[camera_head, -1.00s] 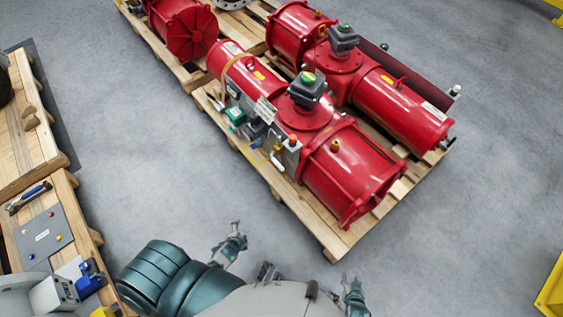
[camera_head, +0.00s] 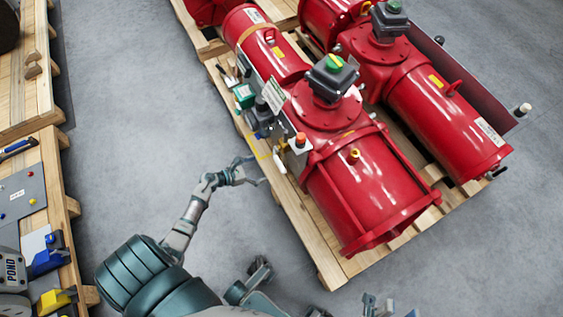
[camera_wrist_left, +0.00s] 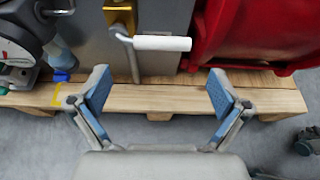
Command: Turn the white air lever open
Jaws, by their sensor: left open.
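The white air lever (camera_wrist_left: 162,43) lies level in the left wrist view, on a brass-coloured valve (camera_wrist_left: 120,16) at the side of the red actuator. In the head view the lever (camera_head: 280,163) is small, below an orange-topped fitting. My left gripper (camera_head: 258,170) is open and empty, just left of the lever and apart from it. In the left wrist view its two blue-padded fingers (camera_wrist_left: 160,88) are spread wide, with the lever ahead between and beyond them. What seems to be my right gripper (camera_head: 376,305) is cut off at the bottom edge; its jaws are unclear.
The red actuator (camera_head: 365,190) stands on a wooden pallet (camera_head: 312,240), with a second red actuator (camera_head: 440,110) behind it. A grey gauge-like part (camera_wrist_left: 22,35) sits left of the lever. A wooden bench (camera_head: 52,165) with tools is at left. Grey floor is clear between.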

